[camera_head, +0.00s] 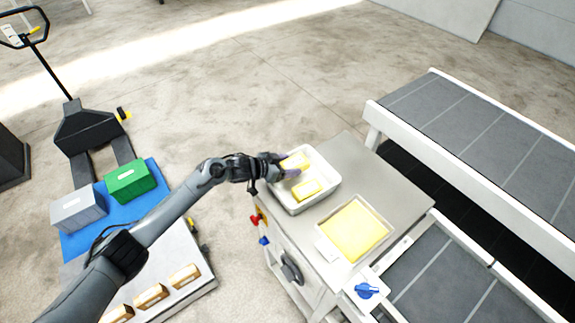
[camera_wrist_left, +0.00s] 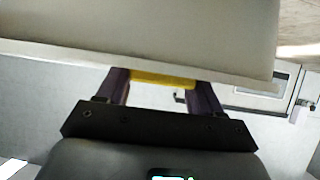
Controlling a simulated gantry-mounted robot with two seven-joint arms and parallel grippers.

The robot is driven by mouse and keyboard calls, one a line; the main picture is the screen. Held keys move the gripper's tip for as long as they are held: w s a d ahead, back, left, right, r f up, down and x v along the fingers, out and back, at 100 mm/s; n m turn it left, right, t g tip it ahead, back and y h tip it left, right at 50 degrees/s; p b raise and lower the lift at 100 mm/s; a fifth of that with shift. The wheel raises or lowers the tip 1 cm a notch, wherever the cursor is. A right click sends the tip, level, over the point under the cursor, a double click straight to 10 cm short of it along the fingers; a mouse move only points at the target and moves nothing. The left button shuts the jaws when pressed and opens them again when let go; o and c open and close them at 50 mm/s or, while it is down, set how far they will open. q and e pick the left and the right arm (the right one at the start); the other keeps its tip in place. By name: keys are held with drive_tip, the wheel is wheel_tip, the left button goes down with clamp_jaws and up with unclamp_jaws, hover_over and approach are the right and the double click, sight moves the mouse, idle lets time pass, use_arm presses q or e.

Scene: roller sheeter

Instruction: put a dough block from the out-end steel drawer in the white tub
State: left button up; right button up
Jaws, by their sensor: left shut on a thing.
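A white tub-like container (camera_head: 326,204) stands on the grey machine top, with a yellow dough block (camera_head: 306,190) in its near part. My left gripper (camera_head: 287,167) is at the container's left side, shut on another yellow dough block (camera_head: 295,160) that shows over its far part. In the left wrist view the held block shows as a yellow strip (camera_wrist_left: 163,78) between the dark fingers, partly hidden by a pale panel. I cannot tell whether the held block touches the container floor. A second, shallower pale container (camera_head: 384,216) holds a flat yellow mass. My right gripper is not in view.
Grey conveyor beds (camera_head: 470,125) with white frames run along the right. A blue knob (camera_head: 367,291) is at the machine's near corner. At left are a pallet jack (camera_head: 88,128), a green box (camera_head: 130,180), a grey box (camera_head: 78,209) and several loaf-like blocks (camera_head: 151,295).

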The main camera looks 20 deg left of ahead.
use_arm(q)
drive_tip(key=o, duration=1.3)
drive_tip(key=shift+a, duration=0.1)
drive_tip(key=v, duration=1)
drive_tip(key=shift+s+a+r, duration=0.1)
drive_tip(key=shift+s+r, duration=0.15)
